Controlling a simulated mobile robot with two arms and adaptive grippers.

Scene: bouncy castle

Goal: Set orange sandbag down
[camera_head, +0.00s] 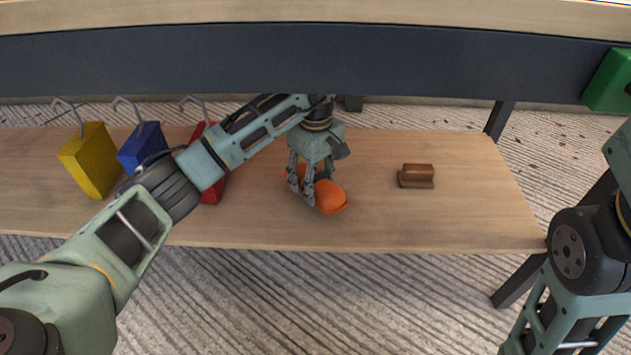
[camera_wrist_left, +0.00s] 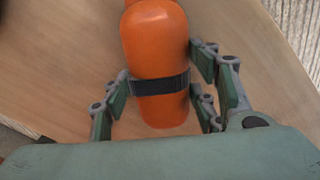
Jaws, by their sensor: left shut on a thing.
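The orange sandbag (camera_head: 331,197) is at the wooden lower shelf (camera_head: 450,225), near its middle. My left gripper (camera_head: 308,190) points down over the sandbag with its fingers around it. In the left wrist view the orange sandbag (camera_wrist_left: 157,45) has a dark band, and the fingers of my left gripper (camera_wrist_left: 165,90) stand on both sides of it at the band. The sandbag is on or just above the wood; I cannot tell which. My right arm shows at the right edge, but its gripper is out of view.
A yellow block (camera_head: 90,165), a blue block (camera_head: 142,144) and a mostly hidden red block (camera_head: 213,192), with metal hooks, stand at the left. A brown brush-like object (camera_head: 416,175) lies right of the sandbag. A dark beam (camera_head: 300,60) crosses above the shelf. A green block (camera_head: 608,82) is upper right.

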